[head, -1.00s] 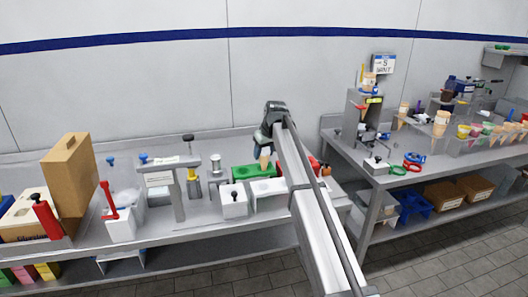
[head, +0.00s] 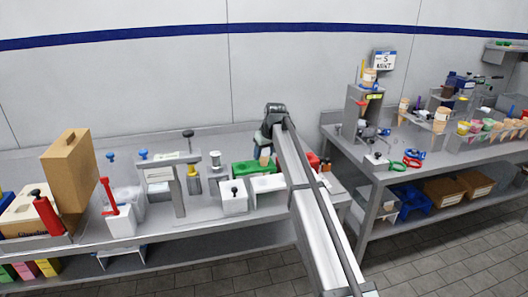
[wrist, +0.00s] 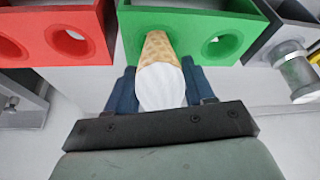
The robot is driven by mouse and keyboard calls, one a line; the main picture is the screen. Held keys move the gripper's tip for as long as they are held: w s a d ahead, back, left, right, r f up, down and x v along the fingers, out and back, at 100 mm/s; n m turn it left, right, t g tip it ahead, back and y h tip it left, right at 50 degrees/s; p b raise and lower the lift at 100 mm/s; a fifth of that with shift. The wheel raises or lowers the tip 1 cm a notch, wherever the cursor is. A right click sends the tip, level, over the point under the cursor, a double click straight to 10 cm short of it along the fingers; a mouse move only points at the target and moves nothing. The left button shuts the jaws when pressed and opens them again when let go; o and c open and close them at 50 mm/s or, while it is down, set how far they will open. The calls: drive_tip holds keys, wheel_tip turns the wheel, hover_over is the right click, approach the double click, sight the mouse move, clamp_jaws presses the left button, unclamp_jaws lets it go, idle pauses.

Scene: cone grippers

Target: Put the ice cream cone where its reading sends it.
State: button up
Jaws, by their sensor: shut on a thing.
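My gripper (wrist: 160,95) is shut on the ice cream cone (wrist: 160,50), which has a pale scoop (wrist: 160,88) between the two blue fingers. In the wrist view the cone's narrow end points at the green holder (wrist: 222,18), over its left part. The right round hole of that holder is open and empty. The cone's tip is out of sight, and I cannot tell how deep it sits. In the head view my gripper (head: 266,140) is above the green holder (head: 243,168), with a little of the cone (head: 265,156) showing below it.
A red holder (wrist: 70,38) with a round hole is left of the green one in the wrist view, and a grey fixture (wrist: 292,65) is right. A wall sign (head: 384,61) seems to read "5 MINT". More cones (head: 440,118) stand on the right bench.

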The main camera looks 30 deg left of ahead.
drive_tip(key=shift+f, duration=0.65)
drive_tip(key=o, duration=0.9)
drive_tip(key=shift+r, duration=0.1)
drive_tip(key=v, duration=1.3)
drive_tip(key=shift+s+d+r, duration=0.15)
drive_tip(key=shift+r, duration=0.1)
